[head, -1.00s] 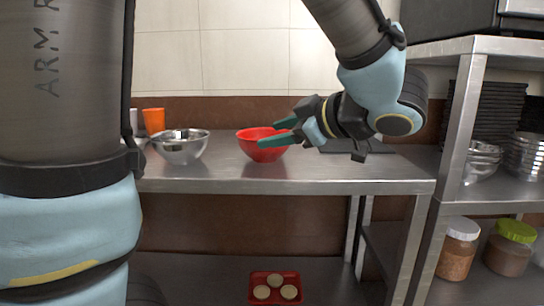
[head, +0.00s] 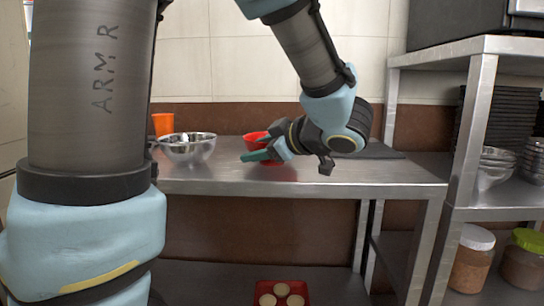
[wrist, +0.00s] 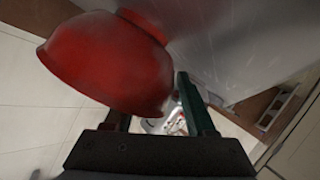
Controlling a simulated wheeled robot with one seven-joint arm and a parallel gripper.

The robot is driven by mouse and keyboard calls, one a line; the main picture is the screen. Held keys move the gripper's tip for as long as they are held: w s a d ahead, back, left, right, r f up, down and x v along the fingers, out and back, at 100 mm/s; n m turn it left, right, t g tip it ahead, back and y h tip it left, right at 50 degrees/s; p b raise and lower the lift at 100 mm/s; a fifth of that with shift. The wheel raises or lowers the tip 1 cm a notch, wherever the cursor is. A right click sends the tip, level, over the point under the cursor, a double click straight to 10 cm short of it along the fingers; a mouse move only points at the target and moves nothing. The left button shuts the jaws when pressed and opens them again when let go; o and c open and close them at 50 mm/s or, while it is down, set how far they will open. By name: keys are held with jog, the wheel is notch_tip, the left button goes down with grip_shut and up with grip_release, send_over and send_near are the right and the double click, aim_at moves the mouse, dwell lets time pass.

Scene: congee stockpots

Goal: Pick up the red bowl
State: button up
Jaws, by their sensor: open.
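The red bowl (head: 254,137) sits on the metal table in the head view, partly hidden behind my gripper (head: 259,150). Red shows above and below the green fingers. The gripper is open, its fingers reaching left across the bowl. In the wrist view the bowl (wrist: 108,65) is large at the upper left and hides most of one finger. The other green finger of my gripper (wrist: 158,95) is clear to the right of the bowl. I cannot tell whether a finger touches the bowl or whether its wall is between the fingers.
A shiny metal bowl (head: 187,148) stands on the table left of the red bowl, with an orange cup (head: 163,124) behind it. A dark flat board (head: 372,150) lies to the right. A metal shelf (head: 468,130) with bowls and jars stands at the right.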

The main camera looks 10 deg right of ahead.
jog(key=shift+w+a, duration=0.15)
jog(key=shift+w, duration=0.05)
grip_shut()
dwell(0.3)
